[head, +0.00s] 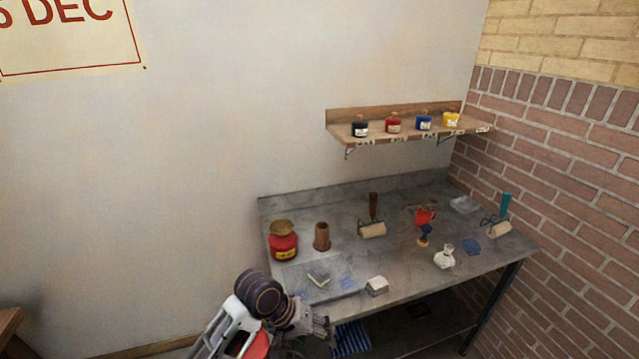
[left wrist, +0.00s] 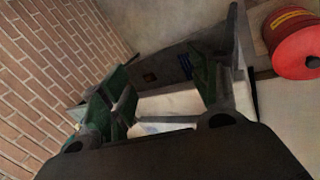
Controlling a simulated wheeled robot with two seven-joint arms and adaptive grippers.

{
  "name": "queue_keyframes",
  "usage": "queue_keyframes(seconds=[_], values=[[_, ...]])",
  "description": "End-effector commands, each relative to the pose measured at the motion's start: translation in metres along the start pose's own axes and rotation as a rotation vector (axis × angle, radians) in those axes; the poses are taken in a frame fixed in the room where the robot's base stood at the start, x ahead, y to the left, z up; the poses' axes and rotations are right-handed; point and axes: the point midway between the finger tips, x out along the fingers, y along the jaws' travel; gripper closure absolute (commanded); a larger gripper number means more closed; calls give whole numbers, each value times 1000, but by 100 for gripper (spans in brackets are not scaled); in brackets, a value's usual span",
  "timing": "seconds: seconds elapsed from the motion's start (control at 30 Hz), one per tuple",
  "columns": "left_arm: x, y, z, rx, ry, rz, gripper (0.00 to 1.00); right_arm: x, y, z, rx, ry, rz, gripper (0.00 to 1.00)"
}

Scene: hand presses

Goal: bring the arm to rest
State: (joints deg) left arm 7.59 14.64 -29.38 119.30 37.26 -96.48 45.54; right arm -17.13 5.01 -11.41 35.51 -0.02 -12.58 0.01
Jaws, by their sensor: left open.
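My left arm comes in from the bottom of the head view. Its gripper (head: 322,328) is at the front edge of the grey metal bench (head: 345,205), low and left of a small white block (head: 377,286). In the left wrist view the two fingers of the left gripper (left wrist: 165,92) stand apart with nothing seen held between them. A red tin (left wrist: 296,42) shows at the upper right there. My right gripper is in neither view.
The bench holds a red and brass pot (head: 284,243), a brown cylinder (head: 321,236), rollers (head: 372,229), a stamp (head: 425,236) and a white jar (head: 444,256). Ink pots stand on a wall shelf (head: 400,131). A brick wall (head: 570,180) closes the right. Open room lies left.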

Motion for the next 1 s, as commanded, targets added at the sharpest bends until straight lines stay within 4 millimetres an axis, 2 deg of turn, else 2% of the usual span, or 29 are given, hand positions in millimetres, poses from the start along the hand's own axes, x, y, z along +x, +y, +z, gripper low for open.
queue_keyframes(seconds=[0.2, 0.47, 0.73, 1.0], values=[[0, -23, 10, 49, 58, -16, 38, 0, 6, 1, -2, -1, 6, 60], [-5, -58, 21, 104, 126, -67, 38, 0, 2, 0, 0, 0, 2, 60], [-14, -100, 37, 157, 179, -155, 38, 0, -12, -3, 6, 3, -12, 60], [-29, -148, 58, 210, 208, -275, 38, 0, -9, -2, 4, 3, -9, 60]])
